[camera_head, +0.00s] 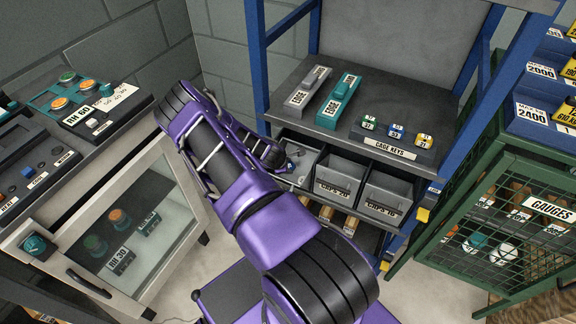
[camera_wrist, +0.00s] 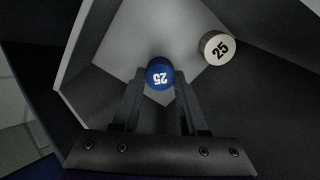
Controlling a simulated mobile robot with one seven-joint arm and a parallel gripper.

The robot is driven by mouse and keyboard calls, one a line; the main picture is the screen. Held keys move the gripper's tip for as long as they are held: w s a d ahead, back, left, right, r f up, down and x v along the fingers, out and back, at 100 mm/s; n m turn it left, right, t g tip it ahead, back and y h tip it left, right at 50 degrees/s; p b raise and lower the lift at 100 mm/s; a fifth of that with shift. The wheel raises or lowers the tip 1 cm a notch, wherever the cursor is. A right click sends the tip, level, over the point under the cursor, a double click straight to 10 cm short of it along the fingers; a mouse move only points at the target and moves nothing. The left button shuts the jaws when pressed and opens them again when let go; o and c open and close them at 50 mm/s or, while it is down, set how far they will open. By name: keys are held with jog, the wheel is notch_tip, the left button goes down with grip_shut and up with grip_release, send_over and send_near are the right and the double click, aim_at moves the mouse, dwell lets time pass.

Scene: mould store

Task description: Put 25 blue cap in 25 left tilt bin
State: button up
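In the wrist view, the blue cap (camera_wrist: 160,72), marked 25, sits between the fingertips of my gripper (camera_wrist: 160,80), which look closed against its sides. A pale cap (camera_wrist: 217,47), also marked 25, lies beyond it to the right, inside a grey bin. In the head view, my gripper (camera_head: 272,156) is at the left tilt bin (camera_head: 303,158), under the shelf. That bin appears tilted open, and my arm hides part of it and its label. The blue cap is not visible in the head view.
Bins labelled CAPS 20 (camera_head: 338,183) and CAPS 15 (camera_head: 385,200) stand to its right. Above, the shelf (camera_head: 390,95) holds edge blocks and the cage keys block (camera_head: 395,140). A blue rack post (camera_head: 255,60) is close to my arm. A green gauge cage (camera_head: 500,225) stands right.

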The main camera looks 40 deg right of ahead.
jog(key=o, duration=0.5)
